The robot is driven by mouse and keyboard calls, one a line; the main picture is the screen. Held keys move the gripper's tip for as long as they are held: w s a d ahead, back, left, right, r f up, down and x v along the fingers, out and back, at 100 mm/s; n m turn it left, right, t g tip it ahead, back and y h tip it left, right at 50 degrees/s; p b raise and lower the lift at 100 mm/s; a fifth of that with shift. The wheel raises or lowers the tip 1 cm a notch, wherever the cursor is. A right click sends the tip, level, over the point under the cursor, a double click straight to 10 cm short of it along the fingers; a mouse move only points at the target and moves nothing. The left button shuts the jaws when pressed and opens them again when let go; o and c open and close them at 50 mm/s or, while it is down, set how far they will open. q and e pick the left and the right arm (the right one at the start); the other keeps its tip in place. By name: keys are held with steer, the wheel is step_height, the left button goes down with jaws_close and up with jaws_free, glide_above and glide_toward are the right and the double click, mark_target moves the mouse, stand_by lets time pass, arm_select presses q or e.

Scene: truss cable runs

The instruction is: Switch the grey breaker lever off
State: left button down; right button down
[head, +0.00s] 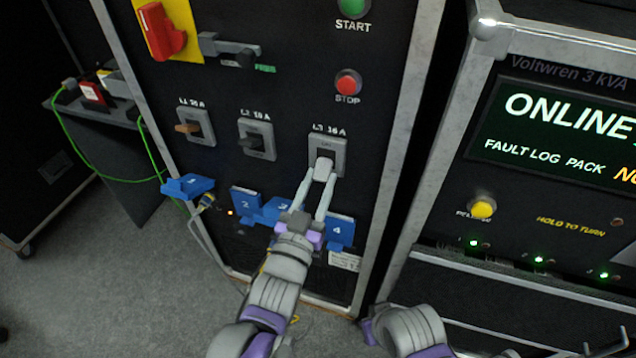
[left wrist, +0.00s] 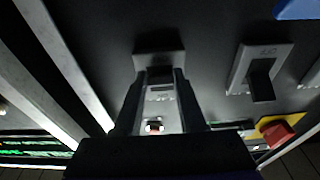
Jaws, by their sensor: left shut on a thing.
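The grey breaker lever (head: 325,166) is on the L3 breaker plate (head: 341,146), the rightmost of three breakers on the black panel. My left gripper (head: 321,177) reaches up from below, with its two pale fingers shut on the lever from either side. The fingers hide part of the lever, and I cannot tell its exact tilt. In the left wrist view the L3 plate (left wrist: 150,65) is at the upper middle, with my left gripper (left wrist: 160,85) in front of it. My right arm shows at the lower right of the head view, but its gripper does not show.
The L1 breaker with a brown lever (head: 187,129) and the L2 breaker with a dark lever (head: 251,141) are to the left. A red rotary switch (head: 160,32) and a red STOP button (head: 348,83) are above. Blue numbered covers (head: 341,230) stick out below. A power unit (head: 535,190) stands right.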

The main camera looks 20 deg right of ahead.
arm_select(q)
steer(key=shift+c, duration=2.4)
jaws_free()
steer(key=p+v, duration=0.1)
steer(key=v, duration=1)
steer(key=shift+w, duration=0.1)
